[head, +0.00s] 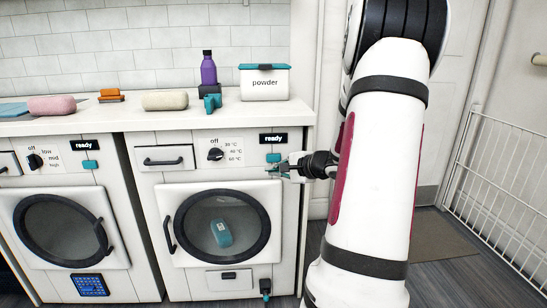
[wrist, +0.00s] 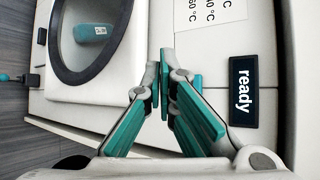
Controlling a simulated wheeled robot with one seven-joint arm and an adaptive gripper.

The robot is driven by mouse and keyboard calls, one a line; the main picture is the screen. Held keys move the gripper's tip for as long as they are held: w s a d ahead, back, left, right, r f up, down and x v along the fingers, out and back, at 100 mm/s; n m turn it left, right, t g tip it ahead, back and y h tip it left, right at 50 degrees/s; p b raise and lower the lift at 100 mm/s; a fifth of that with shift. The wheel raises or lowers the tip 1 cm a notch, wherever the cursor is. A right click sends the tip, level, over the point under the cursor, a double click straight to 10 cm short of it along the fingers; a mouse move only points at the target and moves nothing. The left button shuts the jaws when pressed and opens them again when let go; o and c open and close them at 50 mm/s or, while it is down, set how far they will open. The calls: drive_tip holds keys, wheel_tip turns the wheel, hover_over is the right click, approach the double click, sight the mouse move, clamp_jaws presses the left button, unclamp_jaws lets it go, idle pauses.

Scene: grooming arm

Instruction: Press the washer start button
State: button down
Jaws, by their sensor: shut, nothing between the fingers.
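The washer (head: 178,280) is the right-hand white machine in the head view, with a dial (head: 215,154) marked in °C. Its round-windowed door (head: 180,203) looks shut, with a teal item (head: 221,232) behind the glass. Its dark display (head: 273,139) reads "ready"; it also shows in the wrist view (wrist: 243,91). A small teal button (head: 273,157) sits just below the display. My gripper (head: 272,170) is shut and empty, its tips just below the button.
A similar machine (head: 70,173) with low, mid and high settings stands at the left. The counter (head: 120,118) above holds a purple bottle (head: 208,68), a powder box (head: 264,83) and towels. A white rack (head: 510,165) stands at the right.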

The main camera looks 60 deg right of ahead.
sight(274, 161)
drive_tip(key=shift+w+d+p, duration=0.6)
drive_tip(key=shift+w+d, duration=1.25)
drive_tip(key=shift+d, duration=0.3)
drive_tip(key=shift+w+d, duration=0.1)
drive_tip(key=shift+w+d, duration=0.2)
drive_tip(key=shift+d, duration=0.05)
drive_tip(key=shift+w+d+b, duration=0.3)
drive_tip(key=shift+d+b, duration=0.05)
drive_tip(key=shift+d, duration=0.05)
idle(0.8)
drive_tip(key=shift+a, duration=0.1)
drive_tip(key=shift+s+a+b, duration=0.6)
drive_tip(key=shift+a+b, duration=0.05)
drive_tip(key=shift+b, duration=0.05)
drive_tip(key=shift+s+a, duration=0.1)
drive_tip(key=shift+s+a+b, duration=1.55)
drive_tip(key=shift+a, duration=0.25)
